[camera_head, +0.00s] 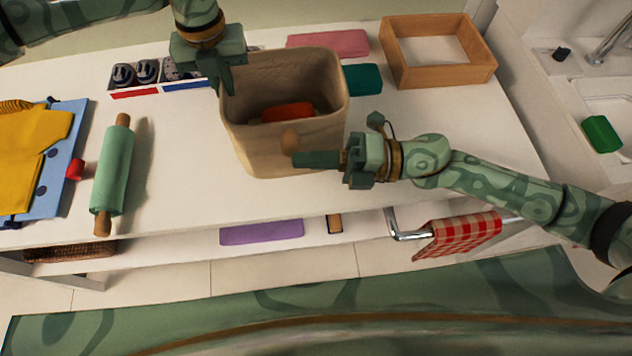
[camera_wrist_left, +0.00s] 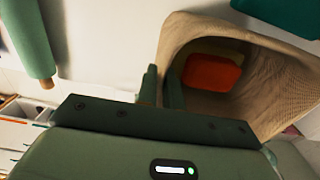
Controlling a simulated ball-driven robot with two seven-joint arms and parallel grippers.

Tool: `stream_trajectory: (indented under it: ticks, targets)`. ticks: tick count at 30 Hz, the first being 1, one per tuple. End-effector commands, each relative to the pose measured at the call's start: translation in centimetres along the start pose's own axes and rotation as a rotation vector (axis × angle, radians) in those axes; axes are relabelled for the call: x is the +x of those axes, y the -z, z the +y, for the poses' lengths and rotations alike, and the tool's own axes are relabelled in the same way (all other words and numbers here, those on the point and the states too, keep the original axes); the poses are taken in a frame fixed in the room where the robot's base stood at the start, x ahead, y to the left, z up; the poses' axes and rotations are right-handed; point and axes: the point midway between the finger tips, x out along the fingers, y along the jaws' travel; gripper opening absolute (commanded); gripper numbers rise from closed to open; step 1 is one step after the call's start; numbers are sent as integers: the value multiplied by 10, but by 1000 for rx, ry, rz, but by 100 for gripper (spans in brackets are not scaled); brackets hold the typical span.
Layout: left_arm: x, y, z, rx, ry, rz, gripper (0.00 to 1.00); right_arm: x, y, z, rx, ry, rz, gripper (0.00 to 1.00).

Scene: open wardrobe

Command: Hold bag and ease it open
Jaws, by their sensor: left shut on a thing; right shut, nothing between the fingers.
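A tan bag (camera_head: 272,158) stands upright on the white table, its mouth wide open. An orange thing (camera_head: 287,112) lies inside it; the left wrist view shows the bag (camera_wrist_left: 283,85) with the orange thing (camera_wrist_left: 211,72) and a yellowish thing beside it. My left gripper (camera_head: 226,88) is shut on the bag's left rim, with one finger inside the mouth. It also shows in the left wrist view (camera_wrist_left: 160,88). My right gripper (camera_head: 296,159) is shut and empty at the front right of the bag, its fingertips at or very near the front wall.
A green rolling pin (camera_head: 113,174), a blue board (camera_head: 55,178) with yellow cloth and a red thing (camera_head: 75,169) lie to the left. A wooden tray (camera_head: 445,75) stands back right, near teal (camera_head: 363,79) and pink (camera_head: 330,43) blocks. Table right of the bag is mostly clear.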

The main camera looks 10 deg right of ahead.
Motion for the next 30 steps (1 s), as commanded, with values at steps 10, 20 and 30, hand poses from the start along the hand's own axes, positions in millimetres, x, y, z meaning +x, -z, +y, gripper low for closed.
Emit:
stream_trajectory:
  ticks: [10,20,30]
  targets:
    - [0,4,-3,6,2,9,0,-2,2,0,-4,2,-7,0]
    - [1,3,-2,5,1,7,0,-46,38,-2,2,8,-4,0]
    - [0,2,-2,5,1,5,0,-105,39,-1,1,3,-2,0]
